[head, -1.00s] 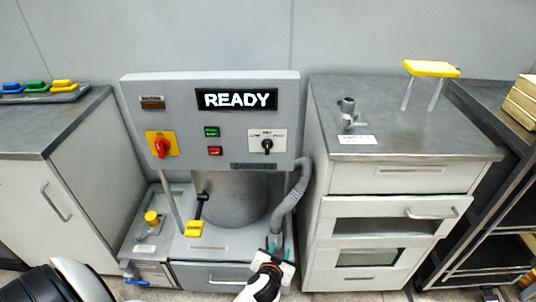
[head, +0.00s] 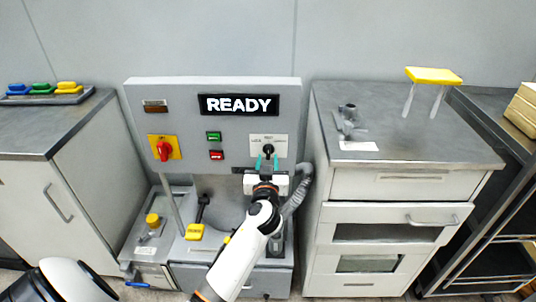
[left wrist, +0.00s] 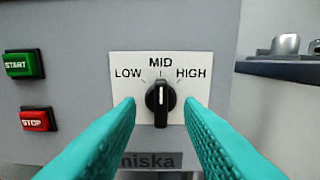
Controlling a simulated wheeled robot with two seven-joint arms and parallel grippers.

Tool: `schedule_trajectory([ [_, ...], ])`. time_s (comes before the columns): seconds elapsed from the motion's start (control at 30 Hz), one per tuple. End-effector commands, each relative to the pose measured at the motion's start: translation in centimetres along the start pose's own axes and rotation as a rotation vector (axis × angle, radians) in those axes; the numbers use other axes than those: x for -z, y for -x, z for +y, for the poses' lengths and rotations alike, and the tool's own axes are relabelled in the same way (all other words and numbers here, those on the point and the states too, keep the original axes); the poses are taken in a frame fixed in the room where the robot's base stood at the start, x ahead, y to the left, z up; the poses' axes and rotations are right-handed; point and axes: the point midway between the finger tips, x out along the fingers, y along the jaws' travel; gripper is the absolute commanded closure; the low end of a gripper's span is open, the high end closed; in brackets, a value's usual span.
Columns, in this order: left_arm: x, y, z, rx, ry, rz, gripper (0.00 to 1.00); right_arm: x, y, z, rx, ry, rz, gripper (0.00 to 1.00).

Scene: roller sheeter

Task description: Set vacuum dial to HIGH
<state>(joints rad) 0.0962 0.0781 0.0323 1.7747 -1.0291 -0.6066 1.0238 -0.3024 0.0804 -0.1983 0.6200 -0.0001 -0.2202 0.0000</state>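The vacuum dial (head: 268,149) is a black knob on a white plate marked LOW, MID and HIGH, on the grey machine's front panel. In the left wrist view the dial (left wrist: 160,103) has its white pointer straight up at MID. HIGH is at the upper right of the knob. My left gripper (head: 267,162) has teal fingers and is open just below the dial. In the left wrist view its fingers (left wrist: 160,108) stand apart on either side of the knob, with gaps and no visible contact. My right gripper is not in view.
The green START button (left wrist: 24,64) and red STOP button (left wrist: 38,119) are left of the dial. A red knob on a yellow plate (head: 164,149) is farther left. The display (head: 239,104) reads READY. A grey hose (head: 302,180) curves along the machine's right side.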

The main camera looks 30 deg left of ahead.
Motion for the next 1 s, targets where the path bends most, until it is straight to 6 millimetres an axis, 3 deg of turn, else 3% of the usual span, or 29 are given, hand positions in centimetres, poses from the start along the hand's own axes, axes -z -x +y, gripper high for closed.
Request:
schedule_trajectory([
  [0.2,0.0,-2.4,-0.1,0.001,-0.001,0.001,0.66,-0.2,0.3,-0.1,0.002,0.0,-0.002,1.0],
  [0.53,0.1,-2.7,-0.1,0.002,0.0,0.001,0.66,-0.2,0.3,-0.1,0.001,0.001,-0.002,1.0],
  [0.57,0.1,-2.7,-0.1,0.002,0.0,0.001,0.68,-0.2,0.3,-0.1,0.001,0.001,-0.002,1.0],
  [0.77,0.1,-2.7,-0.1,0.002,0.0,0.001,1.0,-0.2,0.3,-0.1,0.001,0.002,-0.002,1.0],
  [1.0,0.1,-2.7,-0.1,0.002,-0.009,0.001,1.0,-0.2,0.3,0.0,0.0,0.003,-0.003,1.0],
])
